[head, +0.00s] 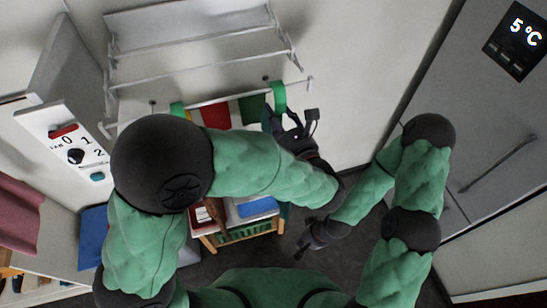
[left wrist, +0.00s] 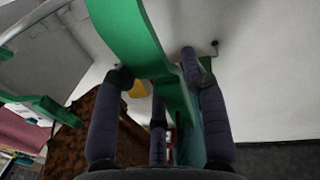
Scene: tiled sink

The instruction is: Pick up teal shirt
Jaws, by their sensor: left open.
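My left gripper (head: 291,116) is open beside the right end of a wall rail. In the left wrist view, its dark fingers (left wrist: 156,72) stand on both sides of a broad green band (left wrist: 145,40). The band's end (head: 279,97) also shows at the rail in the head view. A teal cloth surface (left wrist: 190,145) shows low between the fingers in the left wrist view; I cannot tell for sure that it is the teal shirt. My forearm hides much of what hangs below the rail. My right gripper (head: 302,245) is low, away from the rail; its fingers are unclear.
Red (head: 215,115) and green (head: 252,107) cloth hangs at the rail. A wooden-framed basket unit (head: 245,236) stands below. A white rack (head: 190,45) is above, and a grey fridge (head: 470,110) is at right. Dark floor lies between unit and fridge.

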